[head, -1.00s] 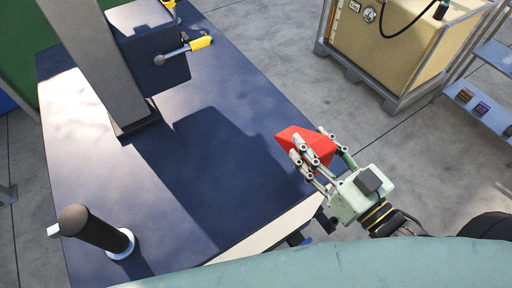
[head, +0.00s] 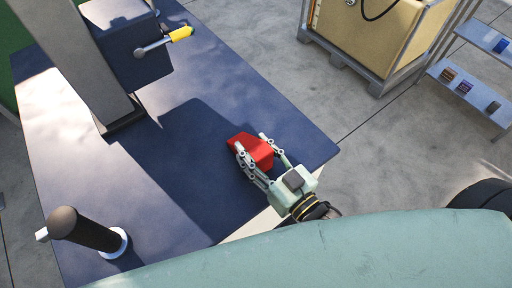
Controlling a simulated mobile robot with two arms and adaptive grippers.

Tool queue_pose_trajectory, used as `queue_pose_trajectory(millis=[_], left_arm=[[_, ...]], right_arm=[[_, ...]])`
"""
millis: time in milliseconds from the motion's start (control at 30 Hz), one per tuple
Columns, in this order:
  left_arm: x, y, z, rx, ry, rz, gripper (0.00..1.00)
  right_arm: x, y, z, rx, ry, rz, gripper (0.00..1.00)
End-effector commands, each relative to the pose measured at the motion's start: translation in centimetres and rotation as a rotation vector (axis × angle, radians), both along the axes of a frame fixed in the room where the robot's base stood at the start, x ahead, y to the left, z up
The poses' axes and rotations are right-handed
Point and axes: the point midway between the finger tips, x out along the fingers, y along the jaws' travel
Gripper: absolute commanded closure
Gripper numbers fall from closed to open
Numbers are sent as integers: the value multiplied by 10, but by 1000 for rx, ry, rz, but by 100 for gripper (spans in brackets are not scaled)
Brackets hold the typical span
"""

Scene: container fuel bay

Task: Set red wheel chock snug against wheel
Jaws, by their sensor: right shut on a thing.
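The red wheel chock (head: 254,150) is in the head view, right of the middle of the dark blue table top. My right gripper (head: 255,158) is shut on it, with its fingers on both sides of the chock. The chock appears over the table top near its right part; I cannot tell whether it touches the surface. A black wheel-like shape (head: 484,196) shows at the right edge, partly hidden by a pale green curved surface; I cannot tell if it is the task's wheel. My left gripper is not in view.
The blue table (head: 240,80) has free room around the chock. A grey post and dark box with a yellow-handled lever (head: 180,34) stand at its back. A black cylinder (head: 85,230) stands front left. A tan container (head: 385,35) and a shelf (head: 465,90) stand beyond.

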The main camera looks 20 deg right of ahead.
Motion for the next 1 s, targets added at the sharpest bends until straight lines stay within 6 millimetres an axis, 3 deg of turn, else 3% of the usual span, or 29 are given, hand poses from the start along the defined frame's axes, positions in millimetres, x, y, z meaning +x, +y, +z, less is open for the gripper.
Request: queue_pose_trajectory(millis=[267, 300, 467, 833, 1000], left_arm=[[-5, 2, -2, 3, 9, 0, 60], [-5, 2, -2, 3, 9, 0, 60], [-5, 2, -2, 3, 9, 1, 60], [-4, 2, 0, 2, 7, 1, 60], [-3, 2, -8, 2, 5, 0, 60]], right_arm=[[0, 0, -1, 2, -5, 0, 100], [0, 0, -2, 1, -1, 0, 54], [0, 0, -2, 1, -1, 0, 40], [0, 0, 1, 1, -1, 0, 38], [-18, -7, -3, 1, 4, -1, 38]])
